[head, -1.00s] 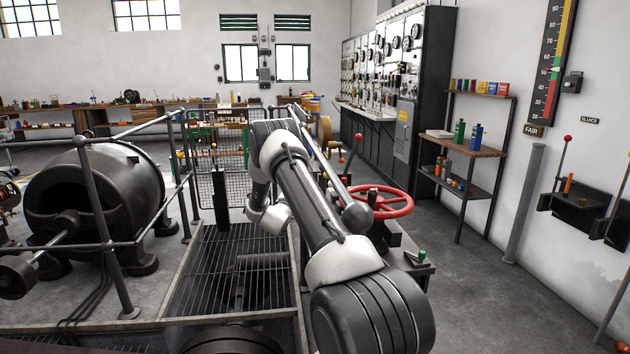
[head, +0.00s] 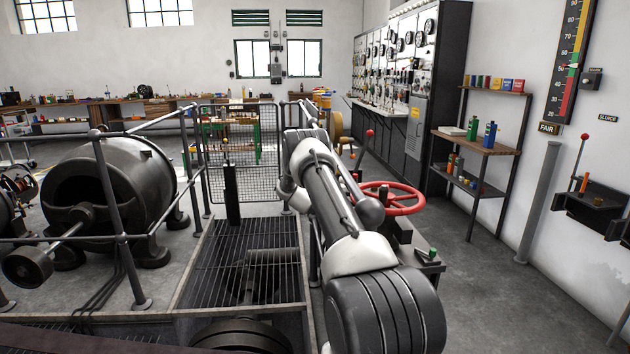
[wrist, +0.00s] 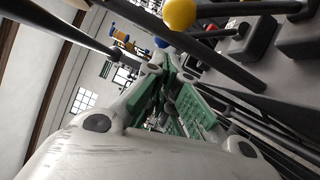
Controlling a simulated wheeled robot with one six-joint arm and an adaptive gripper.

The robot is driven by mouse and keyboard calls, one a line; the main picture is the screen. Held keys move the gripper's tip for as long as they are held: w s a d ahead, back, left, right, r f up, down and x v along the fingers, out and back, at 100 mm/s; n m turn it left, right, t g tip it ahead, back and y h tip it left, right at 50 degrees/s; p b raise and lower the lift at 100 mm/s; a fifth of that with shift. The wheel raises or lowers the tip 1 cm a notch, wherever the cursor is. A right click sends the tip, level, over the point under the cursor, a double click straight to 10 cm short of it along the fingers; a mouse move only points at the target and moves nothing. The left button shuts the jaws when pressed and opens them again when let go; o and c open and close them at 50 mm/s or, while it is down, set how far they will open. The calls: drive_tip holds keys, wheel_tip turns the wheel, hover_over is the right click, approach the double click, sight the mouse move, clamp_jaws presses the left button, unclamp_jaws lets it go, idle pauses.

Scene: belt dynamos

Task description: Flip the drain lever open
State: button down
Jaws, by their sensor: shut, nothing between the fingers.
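No label in view names the drain lever, so I cannot tell which lever it is. A yellow ball knob (wrist: 180,13) is at the top of the wrist view, beyond and to one side of my gripper (wrist: 172,88). In the head view my arm hides the gripper. There, a red-knobbed lever (head: 369,133) stands behind the red handwheel, and a dark upright post (head: 232,195) stands by the grating.
A red handwheel (head: 390,198) is just right of my arm. Railings (head: 110,215) and a floor grating (head: 245,260) lie to the left, with a large dark machine (head: 125,190) beyond. A shelf (head: 480,145) and a sluice lever (head: 580,165) are at the right. Floor between is clear.

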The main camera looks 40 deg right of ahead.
drive_tip(key=shift+s+d+r, duration=0.15)
drive_tip(key=shift+s+d, duration=0.4)
drive_tip(key=shift+d, duration=0.05)
drive_tip(key=shift+d, duration=0.1)
drive_tip(key=d+r+m, duration=0.1)
drive_tip(key=s+d+r+m+y, duration=0.1)
drive_tip(key=s+d+r+m+g, duration=0.1)
drive_tip(key=d+r, duration=0.1)
drive_tip(key=shift+s+r+m+y, duration=0.1)
drive_tip(key=shift+s+m+y, duration=0.2)
drive_tip(key=shift+m, duration=0.1)
drive_tip(key=shift+s+d+r+m+y, duration=0.1)
drive_tip(key=shift+s+d+m+y, duration=0.2)
drive_tip(key=shift+m, duration=0.4)
drive_tip(key=shift+w, duration=0.1)
drive_tip(key=v, duration=1.2)
